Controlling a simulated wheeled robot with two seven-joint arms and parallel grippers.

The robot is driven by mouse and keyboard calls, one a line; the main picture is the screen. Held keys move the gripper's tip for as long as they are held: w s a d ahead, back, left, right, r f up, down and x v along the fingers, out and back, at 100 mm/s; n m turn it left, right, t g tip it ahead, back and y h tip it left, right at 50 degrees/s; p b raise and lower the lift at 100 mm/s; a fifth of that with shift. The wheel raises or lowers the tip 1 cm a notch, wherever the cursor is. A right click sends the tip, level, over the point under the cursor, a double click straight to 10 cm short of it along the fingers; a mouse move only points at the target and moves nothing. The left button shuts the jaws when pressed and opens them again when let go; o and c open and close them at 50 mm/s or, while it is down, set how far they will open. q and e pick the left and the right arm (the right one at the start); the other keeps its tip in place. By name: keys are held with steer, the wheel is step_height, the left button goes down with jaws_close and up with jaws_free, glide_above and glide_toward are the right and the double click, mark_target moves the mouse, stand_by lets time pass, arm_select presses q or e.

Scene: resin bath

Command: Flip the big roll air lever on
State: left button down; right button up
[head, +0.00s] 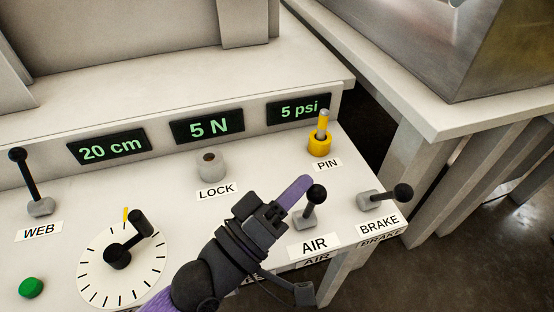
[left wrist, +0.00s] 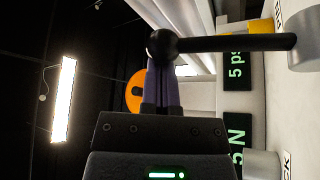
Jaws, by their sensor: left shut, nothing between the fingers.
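The air lever (head: 309,208) has a black ball knob on a dark rod over a grey base, behind the label AIR. It stands nearly upright in the head view, leaning slightly right. My left gripper (head: 303,183) is shut and empty, with its purple fingers just left of the knob. In the left wrist view the lever's black knob (left wrist: 162,44) overlaps the tips of my left gripper (left wrist: 160,68), its rod running right to the grey base. I cannot tell whether they touch. My right gripper is out of view.
The brake lever (head: 388,195) is to the right, near the panel's edge. The yellow pin (head: 320,142) and grey lock knob (head: 211,165) are behind. A dial (head: 95,268), web lever (head: 24,178) and green button (head: 31,288) are at left. Displays read 20 cm, 5 N and 5 psi.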

arm_select(q)
steer(key=shift+s+d+f+m+g+h+b, duration=0.2)
steer(key=shift+s+m+h+b, duration=0.2)
steer(key=shift+s+m, duration=0.35)
steer(key=shift+s+d+f+m+g+h+b, duration=0.15)
steer(key=shift+s+m+h+b, duration=0.25)
steer(key=shift+m, duration=0.55)
steer(key=shift+s+m+h, duration=0.15)
steer(key=shift+m+h, duration=0.15)
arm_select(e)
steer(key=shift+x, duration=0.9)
arm_select(q)
steer(key=shift+s, duration=0.1)
